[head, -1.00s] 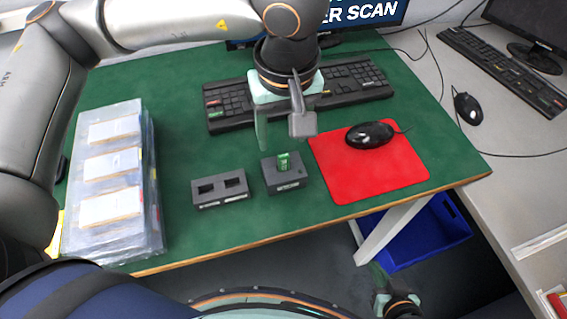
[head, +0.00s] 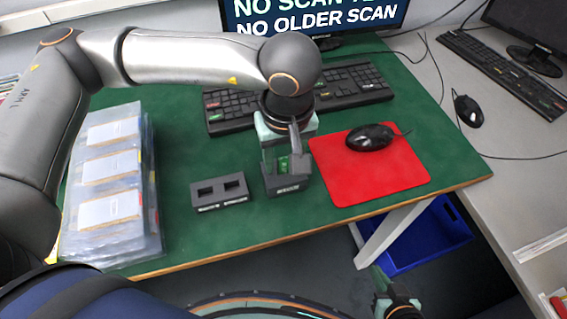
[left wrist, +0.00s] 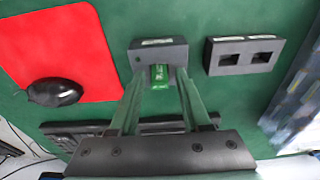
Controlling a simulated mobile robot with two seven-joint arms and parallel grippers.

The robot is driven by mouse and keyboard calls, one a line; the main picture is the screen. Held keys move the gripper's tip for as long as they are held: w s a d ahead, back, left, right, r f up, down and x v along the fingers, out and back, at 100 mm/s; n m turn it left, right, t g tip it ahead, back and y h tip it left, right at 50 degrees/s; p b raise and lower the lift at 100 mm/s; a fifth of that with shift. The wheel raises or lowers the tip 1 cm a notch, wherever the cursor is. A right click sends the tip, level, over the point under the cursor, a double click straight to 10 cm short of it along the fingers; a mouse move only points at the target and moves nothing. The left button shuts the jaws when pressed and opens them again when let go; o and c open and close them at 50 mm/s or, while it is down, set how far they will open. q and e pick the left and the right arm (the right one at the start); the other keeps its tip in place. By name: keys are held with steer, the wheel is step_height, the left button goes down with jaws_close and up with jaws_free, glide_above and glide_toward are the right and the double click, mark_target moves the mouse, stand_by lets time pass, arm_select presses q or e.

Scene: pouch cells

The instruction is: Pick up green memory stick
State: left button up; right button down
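The green memory stick (head: 284,163) stands in a small dark holder block (head: 289,188) on the green table. In the left wrist view, the stick (left wrist: 160,75) shows at the holder's (left wrist: 158,50) near edge. My left gripper (head: 285,165) is lowered over the holder. Its two fingers (left wrist: 160,85) are spread on either side of the stick, with gaps visible, so it is open. My right gripper (head: 378,283) is low at the bottom of the head view, beyond the table's front edge; its opening is unclear.
A dark two-slot block (head: 220,192) with empty-looking slots stands left of the holder. A red mat (head: 375,180) with a black mouse (head: 370,137) lies to the right. A keyboard (head: 345,85) is behind. Stacked clear pouches (head: 108,185) lie at left.

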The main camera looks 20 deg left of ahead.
arm_select(q)
jaws_close()
stand_by(0.5)
